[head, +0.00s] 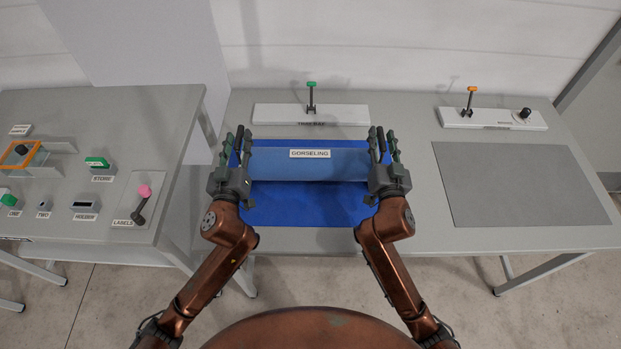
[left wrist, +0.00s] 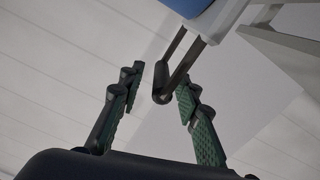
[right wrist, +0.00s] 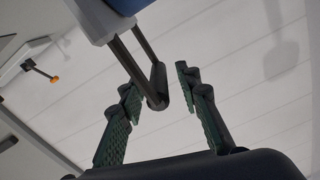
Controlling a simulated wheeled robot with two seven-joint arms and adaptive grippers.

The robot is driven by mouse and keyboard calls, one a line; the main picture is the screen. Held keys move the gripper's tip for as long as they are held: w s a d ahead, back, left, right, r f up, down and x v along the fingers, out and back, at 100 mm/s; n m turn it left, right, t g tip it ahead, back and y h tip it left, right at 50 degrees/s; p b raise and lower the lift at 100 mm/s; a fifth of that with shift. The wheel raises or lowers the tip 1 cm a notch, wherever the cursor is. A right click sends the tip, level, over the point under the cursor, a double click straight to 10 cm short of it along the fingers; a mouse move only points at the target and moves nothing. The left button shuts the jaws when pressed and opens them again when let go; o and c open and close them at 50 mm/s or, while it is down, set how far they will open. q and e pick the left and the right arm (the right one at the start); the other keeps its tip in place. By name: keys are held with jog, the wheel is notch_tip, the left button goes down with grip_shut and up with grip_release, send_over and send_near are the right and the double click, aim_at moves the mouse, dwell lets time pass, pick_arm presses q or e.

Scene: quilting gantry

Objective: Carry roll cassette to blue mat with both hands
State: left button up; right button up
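The roll cassette (head: 270,164), a long blue body labelled GORSELING, lies level across the blue mat (head: 300,206), with mat showing in front of and behind it. My left gripper (head: 238,146) is at its left end and my right gripper (head: 381,144) at its right end. In the left wrist view, a dark handle (left wrist: 162,82) of the cassette reaches between the fingers, which stand apart with gaps beside it. In the right wrist view, the other handle (right wrist: 157,88) likewise sits between parted fingers. Both grippers look open, around the handles without gripping them.
A white strip with a green-topped lever (head: 311,95) stands behind the mat. A grey mat (head: 522,186) lies to the right, with an orange-topped lever (head: 470,101) behind it. A separate left table (head: 150,110) carries switches and a pink-knobbed lever (head: 143,204).

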jog(key=shift+s, duration=0.15)
pick_arm(q)
jog(key=s, duration=1.1)
jog(key=shift+s+a, duration=0.2)
pick_arm(e)
jog(key=s, duration=1.1)
jog(key=shift+s+a, duration=0.15)
jog(key=shift+s, duration=0.25)
pick_arm(q)
jog(key=shift+f, duration=0.1)
